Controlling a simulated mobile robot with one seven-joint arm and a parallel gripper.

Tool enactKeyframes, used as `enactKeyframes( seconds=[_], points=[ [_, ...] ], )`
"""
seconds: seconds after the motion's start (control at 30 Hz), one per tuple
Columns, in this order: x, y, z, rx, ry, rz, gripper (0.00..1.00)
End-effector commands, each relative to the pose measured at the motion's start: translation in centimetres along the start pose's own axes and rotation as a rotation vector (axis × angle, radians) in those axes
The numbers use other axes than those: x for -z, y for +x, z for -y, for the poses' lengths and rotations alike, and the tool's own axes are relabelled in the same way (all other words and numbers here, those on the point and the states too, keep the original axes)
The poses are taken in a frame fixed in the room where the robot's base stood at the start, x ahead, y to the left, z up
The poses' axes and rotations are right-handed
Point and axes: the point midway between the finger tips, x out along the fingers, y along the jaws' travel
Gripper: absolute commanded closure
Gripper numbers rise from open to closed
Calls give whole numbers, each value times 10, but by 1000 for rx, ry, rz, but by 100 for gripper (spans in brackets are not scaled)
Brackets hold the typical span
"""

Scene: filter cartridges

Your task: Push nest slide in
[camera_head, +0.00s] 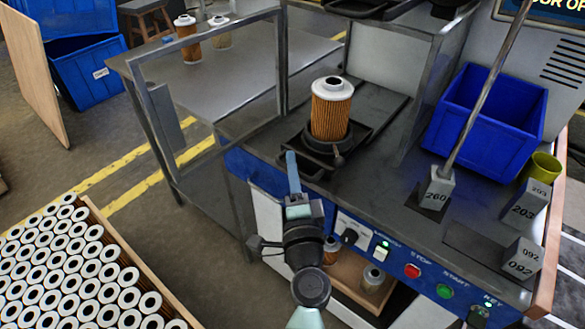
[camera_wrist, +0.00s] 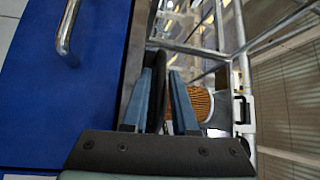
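An orange pleated filter cartridge (camera_head: 331,112) with a white top stands upright in the dark nest slide (camera_head: 354,143) on the machine bench. The slide has a small knob (camera_head: 338,159) at its front. My gripper (camera_head: 292,156) is at the front left of the slide, with its blue fingers pointing toward the slide's edge. In the wrist view, the fingers of my gripper (camera_wrist: 163,75) are a little apart. A black part shows between and beyond them; I cannot tell whether they touch it. The cartridge's pleated side (camera_wrist: 201,101) shows to the right of the fingers.
A metal frame guard (camera_head: 210,85) stands left of the slide. A blue bin (camera_head: 488,120), numbered weights (camera_head: 522,257) and a yellow-green cup (camera_head: 541,168) are at the right. Buttons line the front panel (camera_head: 412,271). A crate of white-topped cartridges (camera_head: 75,265) is lower left.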

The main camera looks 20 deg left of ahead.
Motion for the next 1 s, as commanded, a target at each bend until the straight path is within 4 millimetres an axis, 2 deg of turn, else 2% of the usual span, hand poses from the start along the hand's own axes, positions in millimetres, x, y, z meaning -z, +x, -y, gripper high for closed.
enactKeyframes(
  seconds=[0.13, 0.23, 0.7, 0.83, 1.0],
  points=[
    [0, -4, 0, 0, 0, -1, 73],
    [0, -14, -1, -1, 0, -1, 73],
    [0, -104, -3, -2, 0, -1, 73],
    [0, -120, -2, -2, 0, -1, 73],
    [0, -129, -1, -1, 1, 0, 73]
  ],
)
